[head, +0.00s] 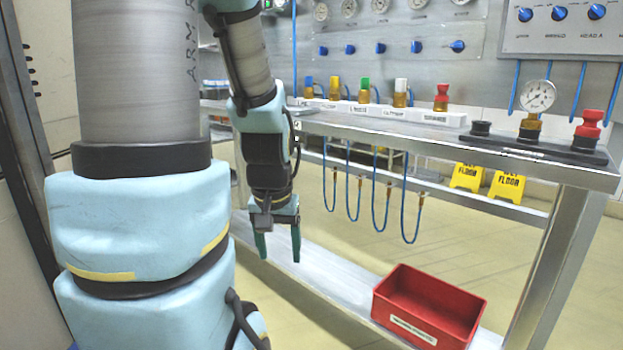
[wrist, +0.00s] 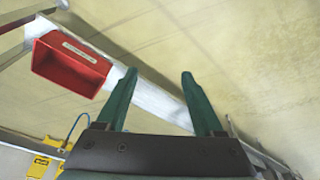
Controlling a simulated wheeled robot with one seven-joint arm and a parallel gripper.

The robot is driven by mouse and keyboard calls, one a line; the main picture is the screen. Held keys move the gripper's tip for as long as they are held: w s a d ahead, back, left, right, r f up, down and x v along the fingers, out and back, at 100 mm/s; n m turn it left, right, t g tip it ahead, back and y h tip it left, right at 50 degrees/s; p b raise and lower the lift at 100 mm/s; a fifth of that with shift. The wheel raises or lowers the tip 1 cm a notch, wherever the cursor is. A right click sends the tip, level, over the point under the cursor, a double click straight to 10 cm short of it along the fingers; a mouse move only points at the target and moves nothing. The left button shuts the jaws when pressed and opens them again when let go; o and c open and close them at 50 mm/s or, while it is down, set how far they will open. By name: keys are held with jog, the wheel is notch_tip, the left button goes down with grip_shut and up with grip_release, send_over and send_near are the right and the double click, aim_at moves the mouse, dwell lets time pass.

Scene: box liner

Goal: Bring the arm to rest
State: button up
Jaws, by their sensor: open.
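My gripper (head: 277,247) hangs pointing down in front of the bench, left of centre in the head view. Its two green fingers are apart with nothing between them. In the wrist view the open gripper (wrist: 158,82) shows the pale floor and the white lower shelf beyond its fingers. My arm is bent, with its thick upper links close to the head camera at the left.
A red bin (head: 428,306) sits on the lower shelf (head: 338,282), right of my gripper; it also shows in the wrist view (wrist: 70,65). Yellow floor signs (head: 467,177) stand behind.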

notch_tip(320, 180, up, 24)
jog(key=s+p, duration=0.1)
jog(key=p, duration=2.3)
jog(key=shift+s+a+g+p, duration=0.2)
jog(key=shift+s+g+p, duration=0.1)
